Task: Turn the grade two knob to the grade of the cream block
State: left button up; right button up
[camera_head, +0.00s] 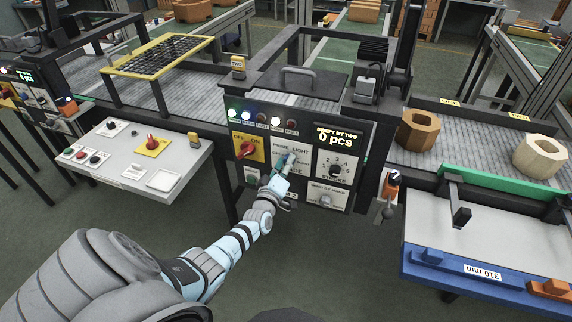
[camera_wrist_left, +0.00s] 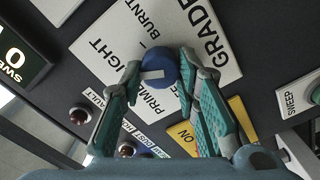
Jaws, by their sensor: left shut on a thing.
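The grade knob (camera_wrist_left: 160,65) is blue with a white pointer mark. It sits on a white plate (camera_wrist_left: 222,68) lettered PRIME, LIGHT, BURNT and GRADE. In the left wrist view the mark points left, near PRIME and LIGHT; I cannot tell exactly which. My left gripper (camera_wrist_left: 158,72) is shut on the knob, one finger on either side. In the head view the left gripper (camera_head: 287,168) reaches the panel and partly hides the knob and plate. The cream block (camera_head: 540,155), hollow and many-sided, stands at the far right on the grey conveyor. My right gripper is not in view.
The dark panel also has a red on-off knob (camera_head: 246,150), a stroke dial (camera_head: 335,169) and a display (camera_head: 337,136) reading 0 pcs. A brown hollow block (camera_head: 418,129) stands left of the cream one. A side desk (camera_head: 130,170) with controls is at left.

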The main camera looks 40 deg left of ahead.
pick_arm(q)
jog(key=o, duration=1.2)
jog(key=shift+c, duration=0.2)
jog(key=v, duration=1.2)
